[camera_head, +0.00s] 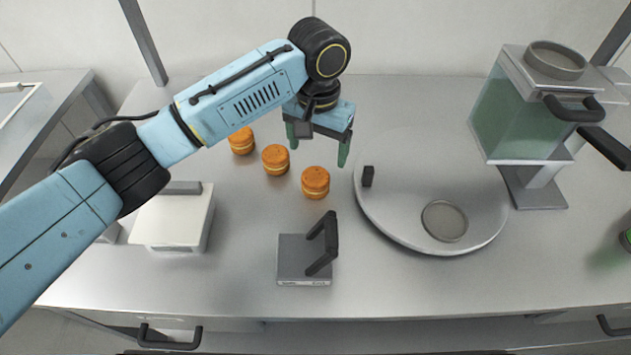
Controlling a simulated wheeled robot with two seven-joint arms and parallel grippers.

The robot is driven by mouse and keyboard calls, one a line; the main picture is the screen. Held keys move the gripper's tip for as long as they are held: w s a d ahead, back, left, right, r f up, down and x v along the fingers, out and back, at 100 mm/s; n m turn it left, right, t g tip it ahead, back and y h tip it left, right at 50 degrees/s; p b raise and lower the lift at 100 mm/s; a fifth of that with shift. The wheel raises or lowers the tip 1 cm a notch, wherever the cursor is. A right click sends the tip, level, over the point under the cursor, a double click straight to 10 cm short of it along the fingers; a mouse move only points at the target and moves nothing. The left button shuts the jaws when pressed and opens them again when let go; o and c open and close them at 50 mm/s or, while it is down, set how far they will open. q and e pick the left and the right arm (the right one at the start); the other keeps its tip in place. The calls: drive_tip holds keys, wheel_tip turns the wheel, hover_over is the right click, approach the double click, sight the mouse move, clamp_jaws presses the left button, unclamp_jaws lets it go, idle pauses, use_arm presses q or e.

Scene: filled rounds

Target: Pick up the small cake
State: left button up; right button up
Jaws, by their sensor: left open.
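Three small round orange cakes stand in a slanting row on the metal table. The left cake (241,140) is farthest back, the middle cake (275,159) is close to it, and the right cake (315,182) is nearest the front. Each has a paler band around its middle. My left gripper (318,150) is open and empty, pointing down with green fingertips. In the picture it is just behind and above the right cake, apart from it. Its height over the table is hard to tell. My right gripper is not in view.
A large round metal plate (400,225) with a small black block (367,176) lies to the right. A grey block with a black handle (303,260) stands in front. A white box (173,219) is at left, a green-tinted dispenser (519,118) at right.

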sight(316, 174)
use_arm(q)
wheel_tip(316, 174, down, 10)
drive_tip(key=shift+w+a+f+b, duration=0.1)
drive_tip(key=shift+w+a+b, duration=0.05)
drive_tip(key=shift+b, duration=0.2)
drive_tip(key=c, duration=0.8)
